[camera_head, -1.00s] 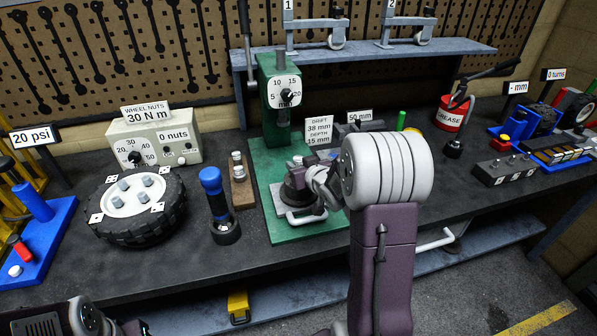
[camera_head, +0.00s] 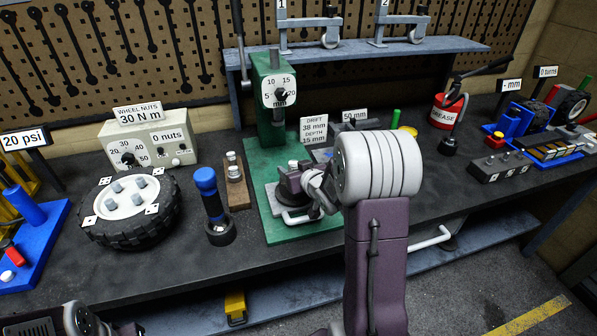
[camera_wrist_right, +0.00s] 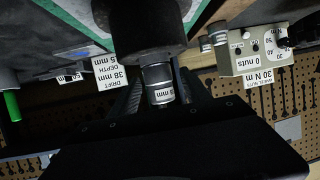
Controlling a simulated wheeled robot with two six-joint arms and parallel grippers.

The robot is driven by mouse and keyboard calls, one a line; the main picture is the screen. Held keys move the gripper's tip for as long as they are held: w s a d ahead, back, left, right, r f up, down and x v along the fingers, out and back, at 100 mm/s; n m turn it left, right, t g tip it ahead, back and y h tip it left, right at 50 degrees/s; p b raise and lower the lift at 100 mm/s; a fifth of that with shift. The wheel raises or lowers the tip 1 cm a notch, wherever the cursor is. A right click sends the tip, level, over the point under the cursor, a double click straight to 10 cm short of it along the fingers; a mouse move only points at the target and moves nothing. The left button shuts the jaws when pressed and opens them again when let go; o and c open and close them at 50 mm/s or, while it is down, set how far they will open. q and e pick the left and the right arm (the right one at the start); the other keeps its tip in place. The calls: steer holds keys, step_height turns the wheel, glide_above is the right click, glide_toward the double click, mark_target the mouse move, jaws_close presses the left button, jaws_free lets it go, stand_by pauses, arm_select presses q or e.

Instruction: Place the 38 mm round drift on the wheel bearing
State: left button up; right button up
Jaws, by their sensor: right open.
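The 38 mm round drift (camera_wrist_right: 158,80) is a short silver cylinder with a white label. In the wrist view, which is upside down, it lines up with the black round bearing housing (camera_wrist_right: 140,25) and appears to meet it; the exact contact is hidden. The bearing itself cannot be made out. In the head view the drift's pale top (camera_head: 293,163) shows above my right gripper (camera_head: 298,182), at the base of the green press (camera_head: 273,95). That gripper is open, with a finger on each side of the drift. My left gripper (camera_head: 130,328) is only partly in view at the bottom left.
A sign by the press reads drift 38 mm, depth 15 mm (camera_head: 314,131). A blue-handled tool (camera_head: 210,195), a brown block (camera_head: 236,183) and the wheel (camera_head: 130,215) stand left of the press. Bare bench (camera_head: 255,255) lies along the front edge.

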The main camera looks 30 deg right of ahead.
steer(key=b+v, duration=0.3)
steer(key=v, duration=0.9)
steer(key=shift+w, duration=0.1)
